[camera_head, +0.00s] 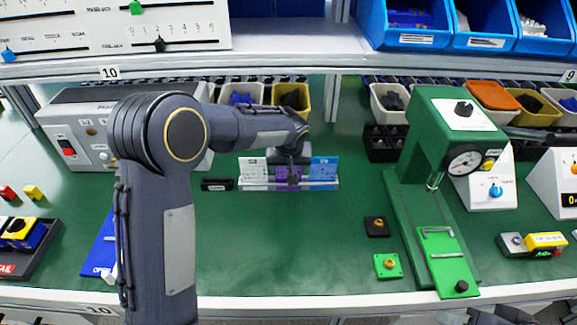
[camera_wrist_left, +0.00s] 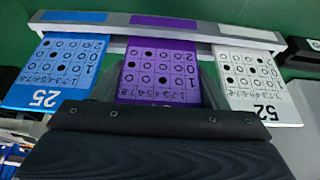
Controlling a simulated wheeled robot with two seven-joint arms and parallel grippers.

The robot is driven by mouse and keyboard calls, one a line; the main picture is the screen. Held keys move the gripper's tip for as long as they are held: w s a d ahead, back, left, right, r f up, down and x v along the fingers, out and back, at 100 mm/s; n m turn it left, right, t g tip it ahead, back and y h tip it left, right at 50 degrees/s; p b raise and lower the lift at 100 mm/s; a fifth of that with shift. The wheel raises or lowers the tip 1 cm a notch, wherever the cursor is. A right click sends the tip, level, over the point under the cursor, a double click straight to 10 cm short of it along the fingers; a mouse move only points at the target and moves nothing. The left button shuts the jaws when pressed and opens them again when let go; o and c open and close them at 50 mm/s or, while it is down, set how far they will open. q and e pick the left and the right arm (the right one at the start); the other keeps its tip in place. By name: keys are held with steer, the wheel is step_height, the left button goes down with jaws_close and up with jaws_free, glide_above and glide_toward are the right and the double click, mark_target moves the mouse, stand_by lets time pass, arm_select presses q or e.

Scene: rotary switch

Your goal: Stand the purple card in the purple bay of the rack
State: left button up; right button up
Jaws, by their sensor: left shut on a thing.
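The rack (camera_head: 262,186) stands on the green bench, a low pale holder with coloured labels along its front. A white card (camera_head: 252,166) is in its left bay and a blue card (camera_head: 323,167) in its right bay. The purple card (camera_head: 286,174) is upright between them, in line with the purple label (camera_wrist_left: 163,22) in the left wrist view. My left gripper (camera_head: 290,158) is shut on the purple card's upper part, which it hides. The card's printed face (camera_wrist_left: 158,72) shows its lower edge at the rack. I cannot tell whether it is fully seated.
A black block (camera_head: 217,184) lies just left of the rack. Bins (camera_head: 290,97) stand behind it, and a green press (camera_head: 450,115) is to the right. A shelf edge (camera_head: 250,66) runs above. The bench in front of the rack is clear.

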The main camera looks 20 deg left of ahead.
arm_select(q)
steer(key=shift+f, duration=0.3)
steer(key=o, duration=1)
steer(key=v, duration=0.8)
step_height(320, 180, up, 9)
steer(key=p, duration=0.6)
